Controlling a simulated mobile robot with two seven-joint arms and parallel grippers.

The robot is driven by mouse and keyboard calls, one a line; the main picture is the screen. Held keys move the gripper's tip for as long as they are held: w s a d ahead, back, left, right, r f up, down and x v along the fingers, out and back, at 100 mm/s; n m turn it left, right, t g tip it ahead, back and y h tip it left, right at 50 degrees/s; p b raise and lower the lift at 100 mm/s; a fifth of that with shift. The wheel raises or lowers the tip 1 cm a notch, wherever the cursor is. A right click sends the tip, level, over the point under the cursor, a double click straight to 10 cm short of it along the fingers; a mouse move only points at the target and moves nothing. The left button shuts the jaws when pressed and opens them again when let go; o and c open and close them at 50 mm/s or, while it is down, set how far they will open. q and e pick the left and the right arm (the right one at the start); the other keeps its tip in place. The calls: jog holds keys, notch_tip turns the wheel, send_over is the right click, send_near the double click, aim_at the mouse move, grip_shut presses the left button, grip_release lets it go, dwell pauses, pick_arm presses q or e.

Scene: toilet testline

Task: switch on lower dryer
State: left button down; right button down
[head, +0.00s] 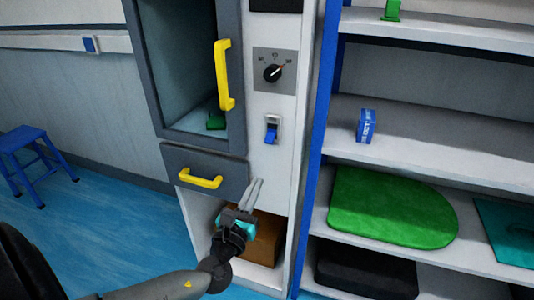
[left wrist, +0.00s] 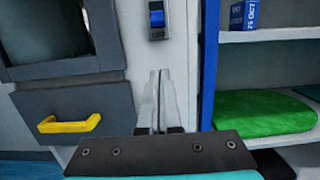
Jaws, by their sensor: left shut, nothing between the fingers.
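The dryer cabinet (head: 282,130) is a tall white unit with a dark grey glazed door on its left. A black rotary knob (head: 272,73) sits on a grey plate. Below it is a blue rocker switch (head: 271,133) in a pale housing; it also shows at the top of the left wrist view (left wrist: 157,18). My left gripper (head: 256,184) is shut and empty, in front of the white panel below the switch, fingers pointing up. In the left wrist view the closed fingertips (left wrist: 158,74) are below the switch, apart from it. My right gripper is not in view.
A yellow door handle (head: 224,75) and a yellow drawer handle (head: 200,178) stick out left of the switch. A blue-framed shelf (head: 430,165) stands at right with a blue box (head: 366,126) and green mat (head: 390,207). A blue stool (head: 25,142) stands at left.

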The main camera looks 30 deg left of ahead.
aim_at(273, 149)
pick_arm(q)
jog(key=shift+w, duration=0.1)
